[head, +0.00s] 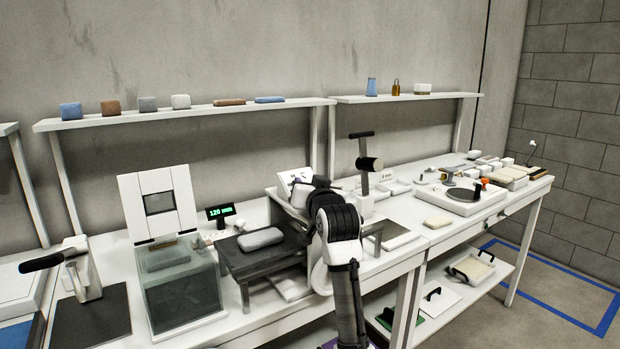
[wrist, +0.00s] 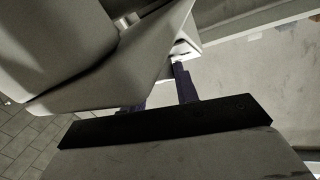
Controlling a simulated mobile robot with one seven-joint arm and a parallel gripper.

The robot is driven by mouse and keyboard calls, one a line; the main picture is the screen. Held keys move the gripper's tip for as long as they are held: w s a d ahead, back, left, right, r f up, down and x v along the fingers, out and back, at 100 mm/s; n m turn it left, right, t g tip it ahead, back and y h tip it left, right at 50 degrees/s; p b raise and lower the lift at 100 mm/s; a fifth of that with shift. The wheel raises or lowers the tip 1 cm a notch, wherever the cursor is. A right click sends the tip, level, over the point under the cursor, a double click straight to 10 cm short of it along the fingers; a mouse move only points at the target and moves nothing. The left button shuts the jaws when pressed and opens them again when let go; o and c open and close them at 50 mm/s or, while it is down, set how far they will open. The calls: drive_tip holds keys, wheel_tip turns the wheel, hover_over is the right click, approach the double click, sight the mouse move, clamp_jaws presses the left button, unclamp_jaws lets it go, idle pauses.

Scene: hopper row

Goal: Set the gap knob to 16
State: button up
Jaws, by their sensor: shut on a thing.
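A white panel with dark markings (head: 297,179) stands on the machine just behind my arm in the head view; its dial is too small to read. My gripper (wrist: 158,88) shows in the wrist view as two dark fingers beyond a black bar. The fingers are shut on what seems to be the gap knob, but a pale grey housing (wrist: 125,65) covers much of the spot. The knob and its setting cannot be made out. In the head view my arm hides the gripper.
A dark stand holding a grey block (head: 261,238) is left of my arm. A green display (head: 221,211) reads 120 mm. A clear-walled box machine (head: 182,290) stands farther left, and a black-handled post (head: 363,165) is just right of the arm.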

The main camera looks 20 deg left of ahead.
drive_tip(key=shift+s+a+r+m+t+h+p, duration=0.1)
drive_tip(key=shift+a+m+t+h+p, duration=0.1)
drive_tip(key=shift+m+h+p, duration=0.55)
drive_tip(key=shift+s+a+m+t+h+p, duration=0.15)
drive_tip(key=shift+m+h+p, duration=0.25)
drive_tip(key=shift+m+h, duration=0.65)
drive_tip(key=shift+w+m, duration=0.1)
drive_tip(key=shift+m, duration=0.3)
drive_tip(key=o, duration=1)
drive_tip(key=b+v, duration=0.1)
drive_tip(key=v, duration=0.6)
drive_tip(key=b+v, duration=0.2)
drive_tip(key=v, duration=0.5)
drive_tip(key=shift+f+b, duration=0.2)
drive_tip(key=shift+b, duration=0.1)
drive_tip(key=shift+w, duration=0.1)
